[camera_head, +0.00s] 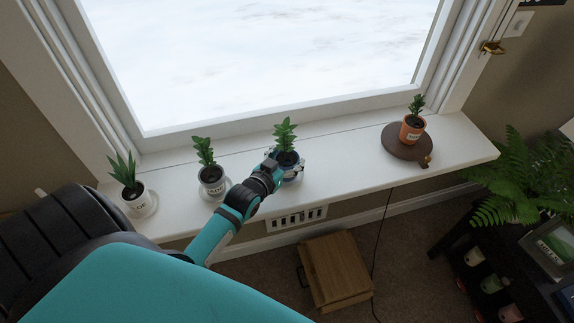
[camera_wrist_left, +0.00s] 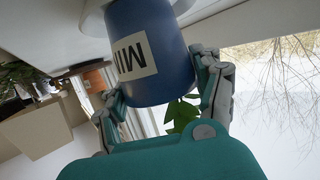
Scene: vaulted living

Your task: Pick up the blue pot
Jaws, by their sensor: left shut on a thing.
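The blue pot (camera_wrist_left: 175,80) fills the middle of the left wrist view, upside down in that picture, with a pale label and green leaves below its rim. In the head view the blue pot (camera_head: 290,174) is at the middle of the white windowsill, with its green plant standing up. My left gripper (camera_head: 283,172) reaches it from the lower left. In the wrist view the left gripper's fingers (camera_wrist_left: 160,85) are on both sides of the pot, shut on it. The pot's left side is partly hidden by the gripper in the head view. My right gripper is not in view.
Two white pots, an aloe (camera_head: 136,200) and another (camera_head: 212,181), stand on the sill to the left. A wooden box (camera_head: 335,268) stands on the floor below.

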